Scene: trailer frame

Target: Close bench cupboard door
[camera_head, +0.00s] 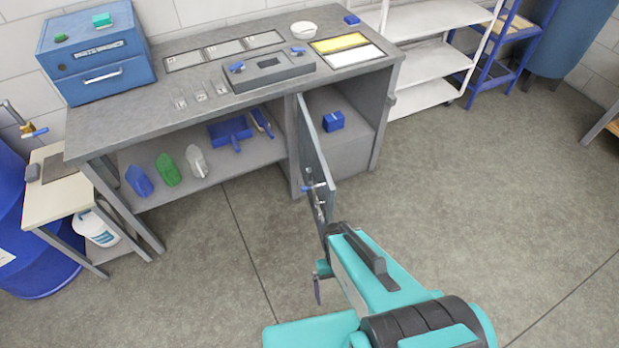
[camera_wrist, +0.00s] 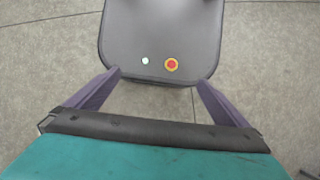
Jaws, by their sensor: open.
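The bench cupboard door (camera_head: 313,150) is a narrow grey panel. It stands open in the head view, swung out from the bench toward me and seen nearly edge-on. A small handle with a blue end (camera_head: 313,187) shows near its outer end. The cupboard opening (camera_head: 350,108) is to its right. My gripper (camera_wrist: 159,79) is open in the wrist view, with two purple fingers apart and nothing between them. In the head view, a purple finger shows below the door's outer end, beside my teal arm. My arm hides part of this area, and I cannot tell whether it touches the door.
A blue box (camera_head: 333,121) sits inside the cupboard. Several bottles and a blue dustpan (camera_head: 231,131) are on the open shelf. A side table (camera_head: 60,190) stands left and a white rack (camera_head: 432,62) right. The floor (camera_head: 480,190) to the right is clear.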

